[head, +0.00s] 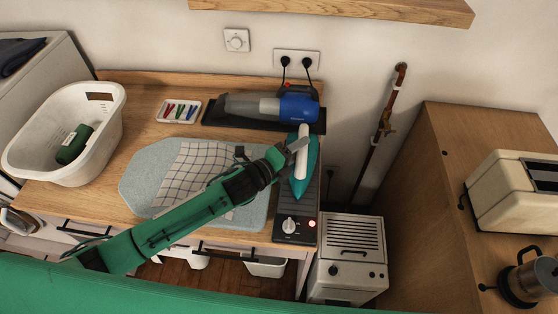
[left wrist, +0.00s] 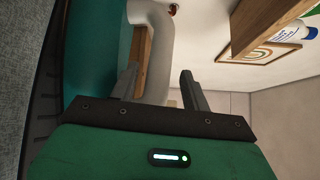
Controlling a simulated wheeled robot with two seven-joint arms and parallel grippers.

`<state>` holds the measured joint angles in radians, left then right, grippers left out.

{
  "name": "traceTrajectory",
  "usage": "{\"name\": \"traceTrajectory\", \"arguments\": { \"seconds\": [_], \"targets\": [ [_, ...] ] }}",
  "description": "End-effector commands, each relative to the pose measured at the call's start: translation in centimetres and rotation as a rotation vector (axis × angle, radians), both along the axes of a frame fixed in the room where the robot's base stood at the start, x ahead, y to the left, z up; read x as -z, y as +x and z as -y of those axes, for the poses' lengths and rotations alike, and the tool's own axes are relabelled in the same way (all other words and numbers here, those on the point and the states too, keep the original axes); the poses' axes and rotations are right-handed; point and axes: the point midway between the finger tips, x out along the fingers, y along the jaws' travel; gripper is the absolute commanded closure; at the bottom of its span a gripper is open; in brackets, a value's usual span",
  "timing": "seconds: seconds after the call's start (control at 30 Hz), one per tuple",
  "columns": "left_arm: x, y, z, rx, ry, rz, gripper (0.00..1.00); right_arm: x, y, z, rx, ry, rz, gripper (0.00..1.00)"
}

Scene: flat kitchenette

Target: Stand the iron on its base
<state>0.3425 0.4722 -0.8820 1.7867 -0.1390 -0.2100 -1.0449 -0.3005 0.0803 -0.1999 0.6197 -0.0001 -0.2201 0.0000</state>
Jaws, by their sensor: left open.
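The iron (head: 301,184) has a teal body and a white handle. It lies over the dark station (head: 296,210) at the worktop's right end, its pointed end toward the front. The station has a white knob and a lit red lamp. My left gripper (head: 297,147) is at the iron's handle, its jaws open. In the left wrist view the white handle (left wrist: 155,45) runs between the open fingers (left wrist: 160,90), and the teal body shows at left. I cannot tell whether a finger touches the handle. My right gripper is not in view.
A grey-blue ironing pad (head: 140,190) with a checked cloth (head: 195,170) lies under my left arm. A blue and grey handheld vacuum (head: 270,106) lies behind the iron. A white laundry basket (head: 105,125) stands at left. A small tray of coloured pegs (head: 179,111) sits at the back.

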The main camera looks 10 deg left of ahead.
Motion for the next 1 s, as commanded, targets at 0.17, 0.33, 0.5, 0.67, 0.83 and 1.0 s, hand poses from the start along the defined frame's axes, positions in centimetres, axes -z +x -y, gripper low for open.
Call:
{"name": "traceTrajectory", "arguments": {
  "seconds": [0.17, 0.33, 0.5, 0.67, 0.83, 1.0],
  "targets": [
    [0.1, -2.8, -2.6, 0.001, 0.003, 0.0, 0.53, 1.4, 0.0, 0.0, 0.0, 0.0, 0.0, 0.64],
    [-0.2, -5.2, -4.8, -0.001, 0.002, -0.002, 0.53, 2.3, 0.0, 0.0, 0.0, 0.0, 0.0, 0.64],
    [-0.6, -6.8, -6.3, -0.001, 0.001, -0.002, 0.53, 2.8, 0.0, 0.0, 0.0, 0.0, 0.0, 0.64],
    [-0.8, -7.5, -6.9, 0.0, 0.001, -0.002, 0.53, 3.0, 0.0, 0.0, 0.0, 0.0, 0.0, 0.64],
    [-1.0, -7.6, -7.0, 0.0, 0.0, -0.001, 0.53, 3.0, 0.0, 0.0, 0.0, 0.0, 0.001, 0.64],
    [-1.0, -7.6, -6.9, 0.0, 0.0, -0.001, 0.53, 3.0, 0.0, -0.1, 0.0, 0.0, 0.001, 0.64]
  ]
}}
